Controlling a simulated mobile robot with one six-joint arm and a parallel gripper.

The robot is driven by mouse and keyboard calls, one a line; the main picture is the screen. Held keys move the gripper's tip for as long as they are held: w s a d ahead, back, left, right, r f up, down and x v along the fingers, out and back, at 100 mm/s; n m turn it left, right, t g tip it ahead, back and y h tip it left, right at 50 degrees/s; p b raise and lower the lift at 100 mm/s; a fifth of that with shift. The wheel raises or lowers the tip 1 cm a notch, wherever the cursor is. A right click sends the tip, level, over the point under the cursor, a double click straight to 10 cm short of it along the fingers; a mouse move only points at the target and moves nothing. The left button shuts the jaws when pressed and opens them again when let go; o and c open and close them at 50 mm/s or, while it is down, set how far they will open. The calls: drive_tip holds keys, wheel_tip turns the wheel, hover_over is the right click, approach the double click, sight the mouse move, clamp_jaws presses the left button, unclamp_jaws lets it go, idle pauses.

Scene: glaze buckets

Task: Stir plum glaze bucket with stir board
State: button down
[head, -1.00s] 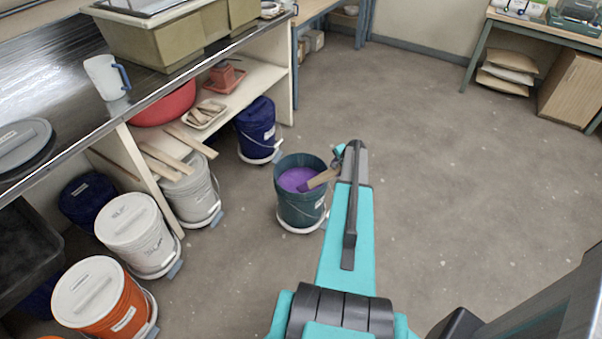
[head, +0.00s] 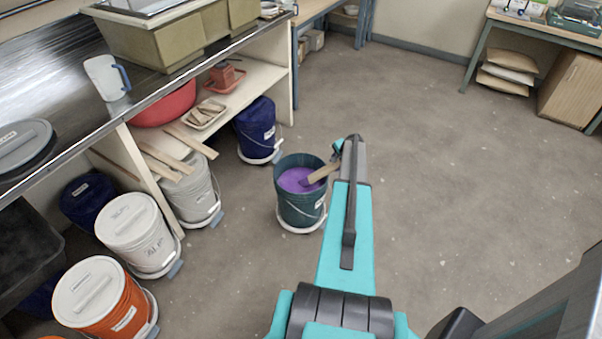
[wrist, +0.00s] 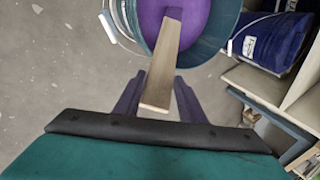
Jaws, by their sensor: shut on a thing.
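The plum glaze bucket (head: 301,208) is a dark green open bucket on a white wheeled base on the floor, with purple glaze (head: 297,181) inside. In the wrist view the bucket's rim (wrist: 228,20) shows at the top, with the purple glaze (wrist: 200,25) in it. My gripper (head: 338,158) is at the bucket's right edge. It is shut on the wooden stir board (head: 322,174), which slants down to the left into the bucket. In the wrist view the board (wrist: 162,65) runs between my fingers (wrist: 157,95) toward the glaze. Its far end is hidden in the glaze.
Left of the bucket, a dark blue bucket (head: 257,128), a grey-white bucket (head: 188,190), a white lidded bucket (head: 135,232) and an orange bucket (head: 103,298) stand along the shelf. Wooden boards (head: 165,160) lie on the lower shelf (head: 250,85). The floor to the right is clear.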

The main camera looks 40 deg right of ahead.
drive_tip(key=shift+w+d, duration=0.45)
drive_tip(key=shift+w, duration=0.1)
drive_tip(key=s+d+r+p, duration=0.3)
drive_tip(key=s+d+r, duration=0.2)
drive_tip(key=s+r, duration=0.3)
drive_tip(key=s+d+r+p, duration=0.4)
drive_tip(key=s+r, duration=0.4)
drive_tip(key=r, duration=0.5)
drive_tip(key=shift+d+p, duration=0.3)
drive_tip(key=shift+d, duration=0.55)
idle(1.7)
drive_tip(key=shift+r, duration=0.25)
idle(0.9)
